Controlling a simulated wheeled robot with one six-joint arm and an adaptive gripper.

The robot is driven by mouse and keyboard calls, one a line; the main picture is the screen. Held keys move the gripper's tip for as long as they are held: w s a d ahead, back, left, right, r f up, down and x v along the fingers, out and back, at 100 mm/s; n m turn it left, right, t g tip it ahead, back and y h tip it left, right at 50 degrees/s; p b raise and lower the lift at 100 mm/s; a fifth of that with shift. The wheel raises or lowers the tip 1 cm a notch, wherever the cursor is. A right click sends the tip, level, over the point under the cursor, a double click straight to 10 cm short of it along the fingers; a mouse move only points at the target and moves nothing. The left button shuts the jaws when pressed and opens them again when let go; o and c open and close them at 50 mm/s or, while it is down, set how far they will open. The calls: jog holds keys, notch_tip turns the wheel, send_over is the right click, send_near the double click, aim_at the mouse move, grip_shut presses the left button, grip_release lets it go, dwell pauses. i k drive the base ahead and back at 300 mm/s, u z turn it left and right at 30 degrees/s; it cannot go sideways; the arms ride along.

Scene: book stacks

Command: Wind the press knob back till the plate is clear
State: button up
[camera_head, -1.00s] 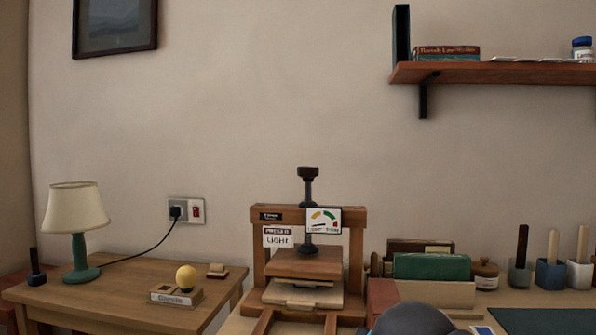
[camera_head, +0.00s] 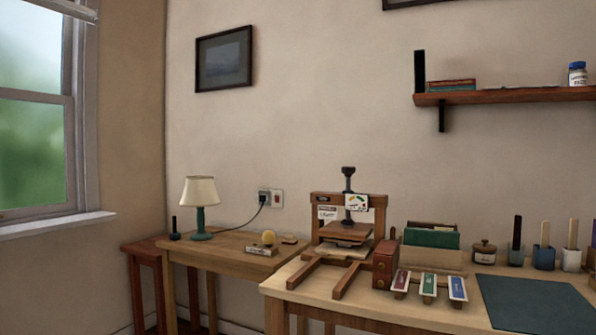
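The wooden press (camera_head: 316,225) stands at the back left of the workbench, seen in the head view. Its dark knob (camera_head: 348,170) tops a vertical screw above the crossbeam. The plate (camera_head: 346,234) sits low in the frame, over a pale stack (camera_head: 343,250); at this size I cannot tell whether they touch. A gauge (camera_head: 356,202) with coloured bands and a white label (camera_head: 327,212) hang on the crossbeam. My gripper is not in view.
A side table (camera_head: 215,248) with a green lamp (camera_head: 200,205) stands left of the workbench (camera_head: 420,312). A reddish block (camera_head: 385,262), colour-labelled pieces (camera_head: 428,284) and a green mat (camera_head: 533,302) lie right of the press. A shelf (camera_head: 500,97) hangs above.

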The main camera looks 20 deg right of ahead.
aim_at(348, 171)
jog(key=u, duration=0.95)
jog(key=i, duration=1.25)
jog(key=z, duration=1)
jog(key=i, duration=0.75)
jog(key=z, duration=0.85)
